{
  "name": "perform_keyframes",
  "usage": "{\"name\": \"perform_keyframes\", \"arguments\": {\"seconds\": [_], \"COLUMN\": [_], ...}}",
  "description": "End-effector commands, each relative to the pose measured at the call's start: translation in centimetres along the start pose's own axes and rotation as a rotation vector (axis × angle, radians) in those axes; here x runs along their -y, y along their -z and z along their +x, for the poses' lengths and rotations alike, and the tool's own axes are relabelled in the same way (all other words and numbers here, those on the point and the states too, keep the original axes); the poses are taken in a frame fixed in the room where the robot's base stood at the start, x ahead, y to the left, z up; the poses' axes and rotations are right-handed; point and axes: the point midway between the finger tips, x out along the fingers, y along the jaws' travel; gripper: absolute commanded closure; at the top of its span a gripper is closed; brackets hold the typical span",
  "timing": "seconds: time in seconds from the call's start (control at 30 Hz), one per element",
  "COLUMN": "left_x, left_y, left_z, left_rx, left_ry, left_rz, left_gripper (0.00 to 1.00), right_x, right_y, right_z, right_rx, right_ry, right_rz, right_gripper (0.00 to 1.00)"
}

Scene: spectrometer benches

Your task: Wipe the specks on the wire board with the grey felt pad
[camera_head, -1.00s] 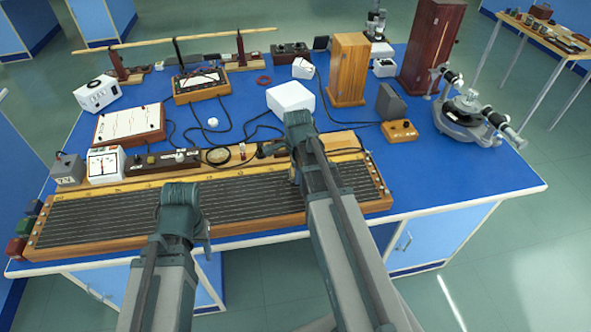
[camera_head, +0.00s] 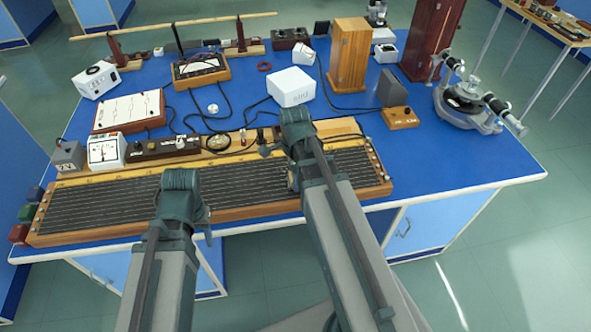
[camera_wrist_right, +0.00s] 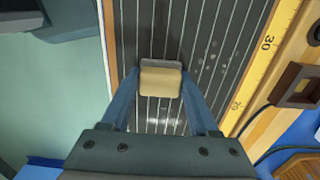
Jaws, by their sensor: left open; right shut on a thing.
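The wire board (camera_head: 110,210) is a long wooden-framed board with dark ground and parallel wires, lying along the bench's front edge. My right gripper (camera_wrist_right: 160,84) is shut on the felt pad (camera_wrist_right: 160,80), a tan block with a grey layer at its far side. The pad is over the wires near the board's right part; I cannot tell whether it touches. Pale specks (camera_wrist_right: 206,68) show on the board to the right of the pad in the right wrist view. My left gripper (camera_head: 207,222) is open, over the board's front middle, mostly hidden by its own arm.
Behind the board stand a white-faced meter (camera_head: 105,150), a dark switch box (camera_head: 165,148) and a white box (camera_head: 291,88). Black cables run between them. A spectrometer (camera_head: 470,100) stands at the right. The blue bench top right of the board is clear.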

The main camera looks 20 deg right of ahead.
Motion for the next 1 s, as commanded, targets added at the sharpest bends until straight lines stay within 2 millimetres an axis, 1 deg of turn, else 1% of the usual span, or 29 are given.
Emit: {"name": "perform_keyframes", "arguments": {"seconds": [0.17, 0.5, 0.6, 0.87, 1.0], "left_x": [0.0, 0.0, 0.0, 0.0, 0.0], "left_y": [0.0, 0.0, 0.0, 0.0, 0.0], "left_z": [-0.1, 0.1, 0.1, 0.1, 0.2], "left_rx": [0.000, 0.000, 0.000, 0.000, 0.000], "left_ry": [0.000, 0.000, 0.000, 0.000, 0.000], "left_rz": [0.000, 0.000, 0.000, 0.000, 0.000], "left_gripper": [0.50, 0.50, 0.50, 0.50, 0.50], "right_x": [0.9, 4.0, 4.6, 4.8, 5.7], "right_y": [0.1, 0.1, 0.1, 0.1, 0.1], "right_z": [-0.1, 0.1, 0.1, 0.1, 0.2], "right_rx": [-0.001, -0.002, -0.002, -0.002, -0.002], "right_ry": [0.002, 0.003, 0.003, 0.003, 0.003], "right_rz": [0.001, 0.001, 0.001, 0.001, 0.001], "right_gripper": [0.99, 0.99, 0.99, 0.99, 0.99]}}
